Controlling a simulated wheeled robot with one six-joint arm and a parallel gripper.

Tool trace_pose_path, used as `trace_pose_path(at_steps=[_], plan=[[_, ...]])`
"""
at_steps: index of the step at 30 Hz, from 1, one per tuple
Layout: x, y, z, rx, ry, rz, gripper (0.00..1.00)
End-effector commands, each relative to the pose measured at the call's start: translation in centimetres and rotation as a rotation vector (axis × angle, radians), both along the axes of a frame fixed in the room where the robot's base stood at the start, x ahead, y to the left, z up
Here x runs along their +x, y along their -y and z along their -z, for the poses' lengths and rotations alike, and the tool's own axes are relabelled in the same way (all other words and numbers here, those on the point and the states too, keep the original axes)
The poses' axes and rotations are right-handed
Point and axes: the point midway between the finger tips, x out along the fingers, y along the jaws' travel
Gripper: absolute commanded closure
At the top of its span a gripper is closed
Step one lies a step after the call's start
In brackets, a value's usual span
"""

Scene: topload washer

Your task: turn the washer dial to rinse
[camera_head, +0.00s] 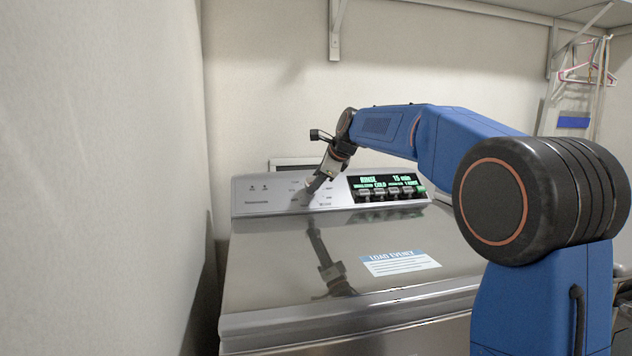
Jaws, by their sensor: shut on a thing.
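The washer (290,255) is a grey topload machine with its lid closed. Its control panel (262,196) stands at the back, with printed labels around the dial. My gripper (312,190) reaches down to the panel and is shut on the dial (304,199), which it mostly hides. The dial's pointer and exact angle cannot be made out. The display (385,186) at the panel's right is lit green and reads RINSE, COLD and 15 min.
Several small buttons (392,195) sit below the display, close to the right of my gripper. A blue and white label (398,263) lies on the lid. A wall (150,180) stands close on the left. A shelf bracket (335,30) and hangers (588,75) are above.

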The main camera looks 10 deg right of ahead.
Motion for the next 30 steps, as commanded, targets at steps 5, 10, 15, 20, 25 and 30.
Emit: trace_pose_path(at_steps=[5, 10, 15, 20, 25, 30], plan=[[-0.07, -0.03, 0.11, 0.046, -0.001, 0.057, 0.81], [-0.07, -0.04, 0.13, 0.068, -0.002, 0.085, 0.81], [-0.07, -0.03, 0.12, 0.075, -0.001, 0.094, 0.81], [-0.07, -0.02, 0.12, 0.076, -0.002, 0.095, 0.81], [-0.08, -0.03, 0.13, 0.075, -0.001, 0.094, 0.54], [-0.07, -0.03, 0.1, 0.075, -0.001, 0.094, 0.4]])
